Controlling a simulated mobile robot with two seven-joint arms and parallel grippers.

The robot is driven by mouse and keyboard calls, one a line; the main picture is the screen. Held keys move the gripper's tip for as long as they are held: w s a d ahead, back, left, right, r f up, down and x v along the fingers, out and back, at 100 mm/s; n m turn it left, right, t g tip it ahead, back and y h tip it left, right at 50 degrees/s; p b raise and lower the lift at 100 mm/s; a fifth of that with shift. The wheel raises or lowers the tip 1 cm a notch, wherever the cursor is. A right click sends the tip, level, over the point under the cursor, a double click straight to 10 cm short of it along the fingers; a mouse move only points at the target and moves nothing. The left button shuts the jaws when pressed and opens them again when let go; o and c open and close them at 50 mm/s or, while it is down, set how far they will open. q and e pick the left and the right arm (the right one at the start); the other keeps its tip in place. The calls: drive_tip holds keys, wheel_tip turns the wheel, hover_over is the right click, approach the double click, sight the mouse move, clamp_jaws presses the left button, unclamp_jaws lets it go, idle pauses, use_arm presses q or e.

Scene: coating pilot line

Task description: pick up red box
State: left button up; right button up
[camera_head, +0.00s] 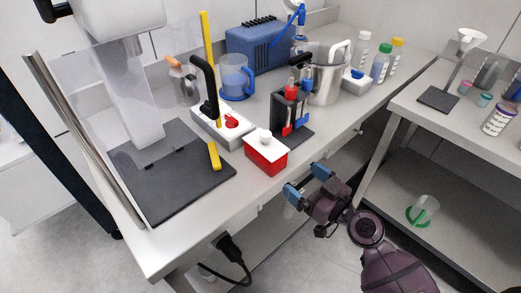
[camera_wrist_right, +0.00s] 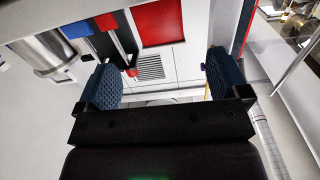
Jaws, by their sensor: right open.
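The red box (camera_head: 266,157) with a white lid and a round white knob stands upright near the front edge of the bench. My right gripper (camera_head: 307,182) is open and empty, beyond the bench's front edge, apart from the box and to its lower right. In the right wrist view, a red face, seemingly the box (camera_wrist_right: 158,22), shows at the top, beyond and between the spread fingers of the right gripper (camera_wrist_right: 165,80). My left gripper is not in view.
The black holder (camera_head: 290,108) with red and blue handled tools stands close behind the box. A dark plate (camera_head: 165,185) and a yellow piece (camera_head: 214,155) lie to its left. A steel pot (camera_head: 325,85) stands at back right. A second bench (camera_head: 410,110) is on the right.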

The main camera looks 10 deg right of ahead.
sight(280, 162)
drive_tip(key=p+x, duration=0.1)
drive_tip(key=x, duration=0.3)
drive_tip(key=shift+r, duration=0.1)
drive_tip(key=shift+x, duration=0.85)
drive_tip(key=p+x, duration=0.1)
drive_tip(key=x, duration=0.3)
drive_tip(key=shift+r+p, duration=0.2)
drive_tip(key=shift+p, duration=0.15)
drive_tip(key=shift+w+a+f, duration=0.15)
drive_tip(key=shift+w+a, duration=0.1)
drive_tip(key=shift+w, duration=0.25)
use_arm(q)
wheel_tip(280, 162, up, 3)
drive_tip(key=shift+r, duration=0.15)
use_arm(e)
drive_tip(key=shift+c, duration=0.2)
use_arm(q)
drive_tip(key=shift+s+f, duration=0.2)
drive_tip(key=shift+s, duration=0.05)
use_arm(e)
drive_tip(key=c, duration=1.2)
